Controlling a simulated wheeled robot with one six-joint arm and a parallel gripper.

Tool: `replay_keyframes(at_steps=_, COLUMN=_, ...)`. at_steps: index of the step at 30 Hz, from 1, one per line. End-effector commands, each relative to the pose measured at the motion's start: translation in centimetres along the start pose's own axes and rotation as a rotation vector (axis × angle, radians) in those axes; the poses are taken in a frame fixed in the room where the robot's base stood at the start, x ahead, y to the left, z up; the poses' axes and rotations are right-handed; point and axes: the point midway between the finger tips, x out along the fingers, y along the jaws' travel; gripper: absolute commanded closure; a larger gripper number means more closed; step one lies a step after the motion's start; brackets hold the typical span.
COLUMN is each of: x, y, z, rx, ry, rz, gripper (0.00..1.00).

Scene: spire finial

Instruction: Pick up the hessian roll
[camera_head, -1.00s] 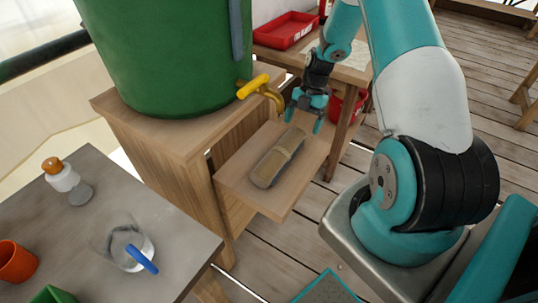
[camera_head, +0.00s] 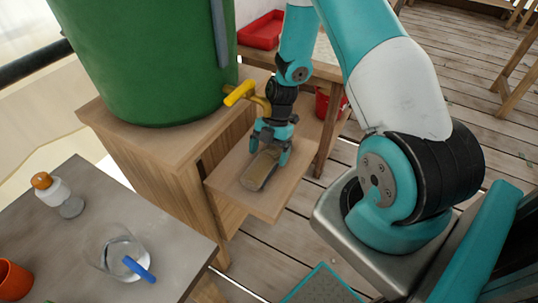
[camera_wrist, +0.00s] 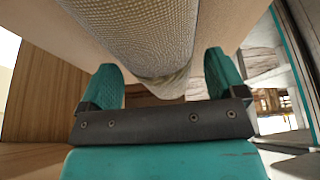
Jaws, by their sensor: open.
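The hessian roll (camera_head: 259,172) is a tan woven cylinder lying on a small wooden shelf (camera_head: 275,205) under the yellow tap. My gripper (camera_head: 268,157) is over the roll's far part, pointing down, with one finger on each side of it. In the wrist view the roll (camera_wrist: 140,35) fills the upper middle, and its end lies between the two teal fingers of my gripper (camera_wrist: 163,85). The fingers are open, with a gap showing beside the roll. The far end of the roll is hidden behind my gripper in the head view.
A green barrel (camera_head: 150,60) with a yellow tap (camera_head: 240,93) stands close left of my gripper. A grey table (camera_head: 95,215) at the left holds a white bottle (camera_head: 58,195) and a glass jar (camera_head: 118,250). A red tray (camera_head: 262,30) is behind.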

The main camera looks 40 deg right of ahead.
Motion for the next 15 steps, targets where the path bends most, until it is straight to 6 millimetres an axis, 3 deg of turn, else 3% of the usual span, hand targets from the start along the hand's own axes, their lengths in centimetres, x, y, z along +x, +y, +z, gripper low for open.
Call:
replay_keyframes(at_steps=4, x=1.6, y=-0.1, z=0.1, rx=0.002, ry=0.002, rz=-0.002, gripper=0.11)
replay_keyframes(at_steps=11, x=1.9, y=0.0, z=0.1, rx=0.002, ry=0.0, rz=0.0, gripper=0.11)
replay_keyframes(at_steps=12, x=1.9, y=0.0, z=0.1, rx=0.002, ry=0.0, rz=0.0, gripper=0.13)
replay_keyframes(at_steps=15, x=1.9, y=0.0, z=0.1, rx=0.002, ry=0.0, rz=0.0, gripper=0.36)
